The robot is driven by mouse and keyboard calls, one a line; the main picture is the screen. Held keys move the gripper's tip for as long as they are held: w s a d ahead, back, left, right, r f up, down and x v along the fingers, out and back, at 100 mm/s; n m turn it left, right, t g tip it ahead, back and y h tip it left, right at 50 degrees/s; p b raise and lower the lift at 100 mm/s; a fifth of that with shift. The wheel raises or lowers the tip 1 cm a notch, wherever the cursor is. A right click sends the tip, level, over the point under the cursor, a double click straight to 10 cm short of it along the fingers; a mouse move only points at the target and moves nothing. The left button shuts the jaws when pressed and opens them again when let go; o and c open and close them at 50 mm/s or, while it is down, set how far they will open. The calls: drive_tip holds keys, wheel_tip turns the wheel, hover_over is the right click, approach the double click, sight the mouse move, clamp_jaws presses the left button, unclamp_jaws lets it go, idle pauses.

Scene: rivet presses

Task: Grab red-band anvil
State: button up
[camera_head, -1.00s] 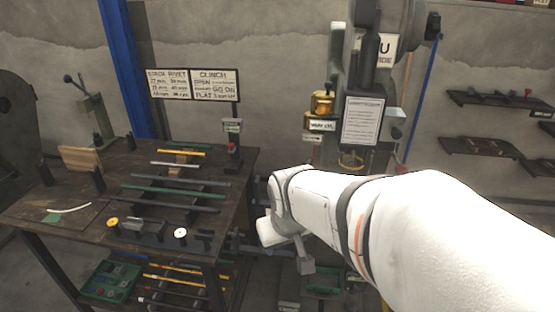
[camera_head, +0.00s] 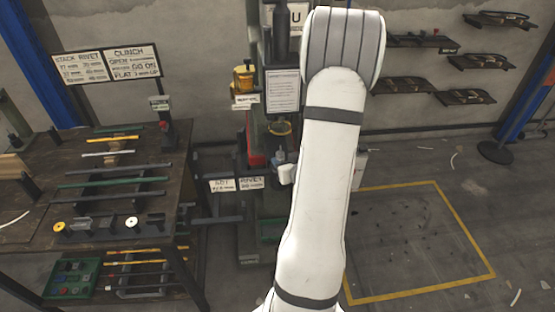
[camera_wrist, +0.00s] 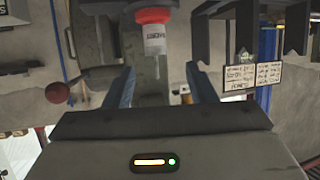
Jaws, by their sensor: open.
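In the wrist view, my gripper (camera_wrist: 160,78) is open, its two blue-grey fingers apart with nothing held between them. Beyond the fingertips is a piece with a red-orange band (camera_wrist: 153,16) and a pale labelled body (camera_wrist: 154,40), narrowing to a thin tip. It looks like the red-band anvil and lines up roughly between the fingers, a little left of centre. I cannot tell the exact gap. In the head view, a red part (camera_head: 257,160) shows on the press (camera_head: 282,90); I cannot tell whether it is the same piece. My arm hides part of the press there.
A workbench (camera_head: 95,210) with rods and small discs stands at the left. A green tray (camera_head: 72,281) sits on its lower shelf. Small sign plates (camera_head: 237,184) stand beside the press. Wall shelves (camera_head: 405,84) hang at the right. The yellow-outlined floor (camera_head: 420,240) is mostly clear.

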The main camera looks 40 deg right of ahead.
sight(282, 156)
drive_tip(key=x, duration=0.2)
drive_tip(key=shift+w+d+f, duration=0.1)
drive_tip(key=shift+w, duration=0.15)
drive_tip(key=shift+f+p+x, duration=0.15)
drive_tip(key=shift+p+x, duration=0.45)
drive_tip(key=shift+x, duration=0.65)
drive_tip(key=shift+f+p+x, duration=0.15)
drive_tip(key=shift+p+x, duration=0.45)
drive_tip(key=shift+x, duration=0.6)
drive_tip(key=shift+s+d, duration=0.15)
drive_tip(key=shift+d, duration=0.05)
drive_tip(key=shift+c, duration=0.2)
clamp_jaws()
